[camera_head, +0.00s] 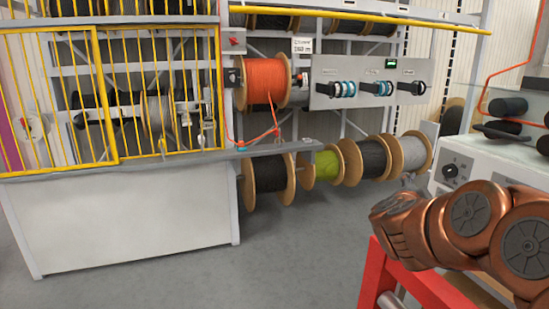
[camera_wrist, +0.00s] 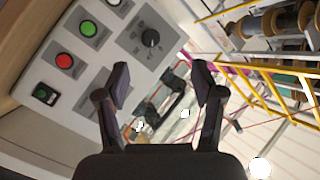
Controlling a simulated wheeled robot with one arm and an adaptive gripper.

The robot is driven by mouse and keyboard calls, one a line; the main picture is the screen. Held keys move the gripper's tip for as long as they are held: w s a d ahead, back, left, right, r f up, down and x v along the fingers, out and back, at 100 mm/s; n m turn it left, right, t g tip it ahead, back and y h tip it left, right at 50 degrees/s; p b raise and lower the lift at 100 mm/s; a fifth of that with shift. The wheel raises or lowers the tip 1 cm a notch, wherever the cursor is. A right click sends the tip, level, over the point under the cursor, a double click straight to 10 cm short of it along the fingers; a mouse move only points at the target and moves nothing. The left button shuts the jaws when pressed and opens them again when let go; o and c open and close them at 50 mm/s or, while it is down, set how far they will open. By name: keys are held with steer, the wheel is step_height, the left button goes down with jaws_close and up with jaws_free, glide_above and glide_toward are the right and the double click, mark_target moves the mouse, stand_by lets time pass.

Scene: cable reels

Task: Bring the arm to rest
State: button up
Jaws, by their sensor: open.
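My gripper (camera_wrist: 160,88) shows in the wrist view with its two dark fingers spread apart and nothing between them. Behind the fingers is a grey control panel (camera_wrist: 113,60) with green and red buttons and a black knob. I cannot tell how far the fingers are from it. In the head view my copper-coloured arm (camera_head: 470,228) is folded at the lower right, beside a red frame. My gripper is not visible in that view.
A grey machine with a knob (camera_head: 450,171) stands at the right, close to my arm. A yellow guard (camera_head: 62,98) stands at the left. The grey floor (camera_head: 270,255) in the middle is clear.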

steer(key=a+f+n+t+y, duration=0.1)
steer(key=a+f+n+y, duration=0.2)
steer(key=a+n+y, duration=1.05)
steer(key=s+a+f+g, duration=0.3)
steer(key=s+a+f, duration=0.2)
steer(key=s+a, duration=0.2)
steer(key=s+a+f+g, duration=0.3)
steer(key=s+a+f, duration=0.1)
steer(key=s+a, duration=0.35)
steer(key=s+d+f+n+g+h, duration=0.1)
steer(key=s+d+f+g, duration=0.15)
steer(key=s, duration=0.75)
steer(key=s+d+f+n+g+h, duration=0.15)
steer(key=s+g, duration=0.25)
steer(key=s, duration=0.7)
steer(key=s+d+f+n+g, duration=0.1)
steer(key=s+d+f+g, duration=0.25)
steer(key=s, duration=0.65)
steer(key=s+p+v, duration=0.2)
steer(key=p+v, duration=1.3)
steer(key=v, duration=0.1)
steer(key=shift+a+r+t, duration=0.4)
steer(key=shift+r, duration=0.25)
steer(key=shift+s, duration=0.1)
steer(key=shift+c, duration=0.4)
